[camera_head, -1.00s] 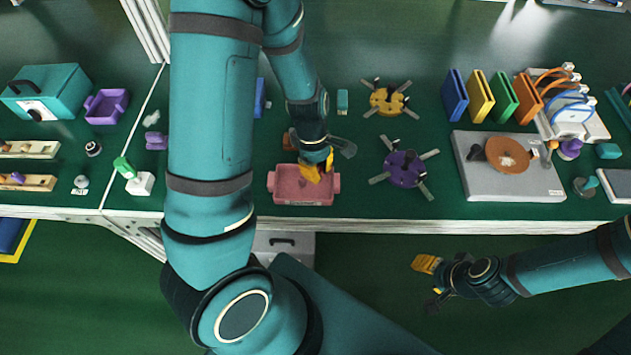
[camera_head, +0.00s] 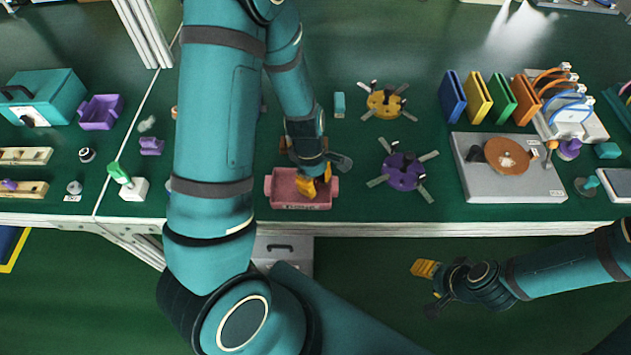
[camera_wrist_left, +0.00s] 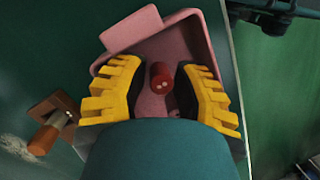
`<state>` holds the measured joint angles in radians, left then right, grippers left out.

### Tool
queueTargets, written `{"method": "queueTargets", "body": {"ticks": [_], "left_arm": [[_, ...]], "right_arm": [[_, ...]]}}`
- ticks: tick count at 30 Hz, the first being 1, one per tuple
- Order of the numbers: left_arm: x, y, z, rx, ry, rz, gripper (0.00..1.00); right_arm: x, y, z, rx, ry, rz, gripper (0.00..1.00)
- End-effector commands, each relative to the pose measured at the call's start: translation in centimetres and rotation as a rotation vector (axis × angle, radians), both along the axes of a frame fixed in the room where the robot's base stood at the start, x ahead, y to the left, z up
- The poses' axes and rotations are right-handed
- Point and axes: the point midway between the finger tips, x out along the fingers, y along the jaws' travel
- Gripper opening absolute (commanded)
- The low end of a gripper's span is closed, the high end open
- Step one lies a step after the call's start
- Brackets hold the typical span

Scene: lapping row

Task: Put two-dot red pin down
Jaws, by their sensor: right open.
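The two-dot red pin (camera_wrist_left: 161,77) is inside the pink tray (camera_wrist_left: 150,32), its end with two pale dots facing the left wrist camera. My left gripper (camera_wrist_left: 163,75) is open, with a yellow-padded finger on each side of the pin and a gap to both. In the head view my left gripper (camera_head: 317,186) is low over the pink tray (camera_head: 272,187) near the table's front edge, and the pin cannot be made out there. My right gripper (camera_head: 429,288) is open and empty, in front of the table.
A brown block with an orange peg (camera_wrist_left: 43,139) stands just outside the tray. A purple round fixture with arms (camera_head: 403,172) is right of the tray, with a yellow one (camera_head: 385,103) behind. A grey plate (camera_head: 500,190) lies further right. My left arm hides part of the table.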

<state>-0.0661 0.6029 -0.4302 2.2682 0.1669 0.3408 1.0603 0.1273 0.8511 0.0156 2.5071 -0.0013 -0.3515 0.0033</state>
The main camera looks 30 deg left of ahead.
Motion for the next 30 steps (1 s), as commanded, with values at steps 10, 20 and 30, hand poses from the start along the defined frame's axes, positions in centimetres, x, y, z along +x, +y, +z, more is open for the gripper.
{"method": "queueTargets", "body": {"ticks": [10,20,30], "left_arm": [[0.2,0.2,1.9,0.0,-0.003,0.0,0.27],[0.7,1.4,8.6,-0.001,-0.004,-0.001,0.27],[0.9,2.1,12.0,-0.001,-0.001,0.0,0.27]], "right_arm": [[-0.1,0.0,0.9,0.0,0.003,0.0,0.52],[-0.1,0.0,3.6,0.001,0.002,-0.003,0.52],[0.4,-0.1,4.7,-0.002,-0.008,-0.012,0.52]]}}
